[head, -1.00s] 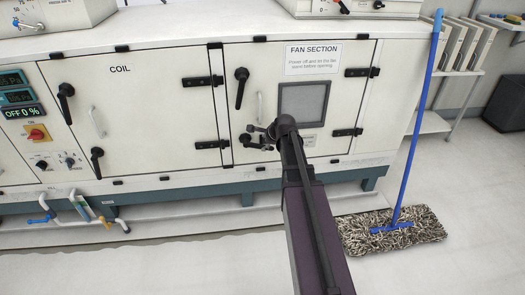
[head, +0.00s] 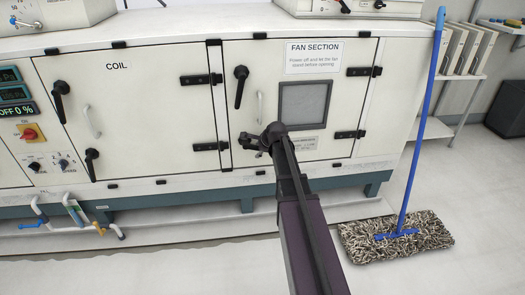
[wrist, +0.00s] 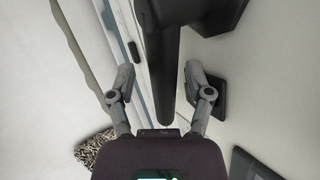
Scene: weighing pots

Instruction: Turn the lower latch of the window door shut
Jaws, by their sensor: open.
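The window door (head: 345,85) of the white cabinet is the fan section panel with a small grey window (head: 304,104); it looks closed. Its upper latch (head: 240,88) is a black handle hanging nearly straight down. My gripper (head: 248,141) is at the door's lower left, over the place of the lower latch, which it mostly hides in the head view. In the wrist view a long black handle, apparently the lower latch (wrist: 168,75), runs between the two spread fingers of my gripper (wrist: 160,80). The fingers stand apart on either side; I cannot tell whether either touches it.
The coil door (head: 140,100) with its own black handles is to the left. A mop with a blue pole (head: 417,125) leans on the cabinet's right end, its head (head: 350,246) on the floor. Pipes (head: 70,215) run low at the left. The floor in front is mostly clear.

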